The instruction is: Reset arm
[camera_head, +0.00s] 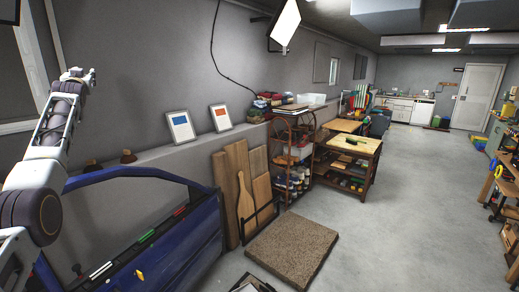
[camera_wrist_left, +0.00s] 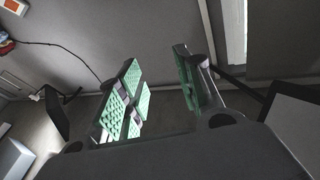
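My left arm comes in from the left edge of the head view and reaches upward. Its gripper (camera_head: 80,75) is small at the upper left, high in front of the grey wall and above the blue car door (camera_head: 203,236). In the left wrist view the two green-padded fingers of my left gripper (camera_wrist_left: 158,68) stand well apart with nothing between them. The car door stands at the lower left, apart from the gripper, partly hidden by my arm. My right arm and gripper do not show.
A wall ledge with two framed pictures (camera_head: 181,127) runs behind the door. Wooden boards (camera_head: 228,184) lean beside a shelf rack (camera_head: 292,160). A wooden workbench (camera_head: 352,146) stands farther back. A brown mat (camera_head: 293,243) lies on the floor. The floor at right centre is clear.

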